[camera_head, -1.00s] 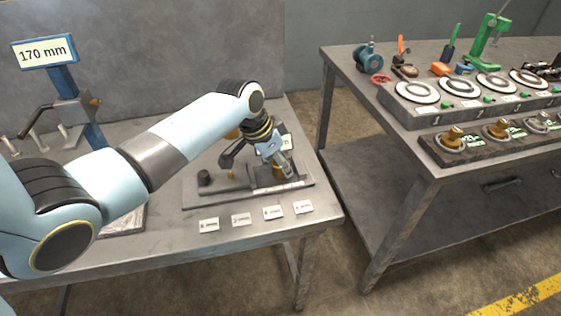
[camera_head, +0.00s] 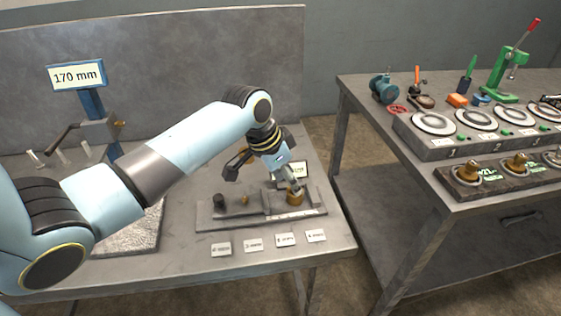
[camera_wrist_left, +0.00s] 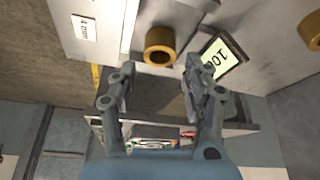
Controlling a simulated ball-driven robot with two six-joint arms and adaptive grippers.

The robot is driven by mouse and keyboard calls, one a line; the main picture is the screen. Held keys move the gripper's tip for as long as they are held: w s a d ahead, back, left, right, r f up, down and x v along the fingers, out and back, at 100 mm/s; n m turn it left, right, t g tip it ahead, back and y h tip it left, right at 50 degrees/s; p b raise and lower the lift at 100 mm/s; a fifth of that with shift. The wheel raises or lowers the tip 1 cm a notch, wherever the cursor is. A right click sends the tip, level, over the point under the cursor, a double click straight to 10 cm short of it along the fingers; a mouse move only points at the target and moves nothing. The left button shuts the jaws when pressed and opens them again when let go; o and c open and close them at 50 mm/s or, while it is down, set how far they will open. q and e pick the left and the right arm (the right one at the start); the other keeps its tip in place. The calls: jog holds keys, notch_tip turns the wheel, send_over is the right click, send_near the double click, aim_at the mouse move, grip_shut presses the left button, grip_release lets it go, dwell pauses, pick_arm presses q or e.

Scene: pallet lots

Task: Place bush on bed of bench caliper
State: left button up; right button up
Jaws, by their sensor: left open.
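The brass bush (camera_head: 295,198), a short ring, sits at the right part of the bench caliper (camera_head: 232,222), a low grey fixture on the left table. My left gripper (camera_head: 296,186) is just above the bush in the head view. In the left wrist view the bush (camera_wrist_left: 160,44) shows its open bore, beyond the tips of my left gripper (camera_wrist_left: 156,82). The fingers are spread apart with nothing between them. I cannot tell whether a fingertip still touches the bush. My right gripper is not in view.
A small display (camera_head: 293,170) stands behind the bush. A dark cylinder (camera_head: 219,201) and a small brass knob (camera_head: 245,200) are on the fixture. Several white labels (camera_head: 254,245) lie in front. A second table (camera_head: 405,185) with tools and round plates stands at right.

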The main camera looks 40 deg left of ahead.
pick_arm(q)
jog(key=v, duration=0.7)
dwell(0.4)
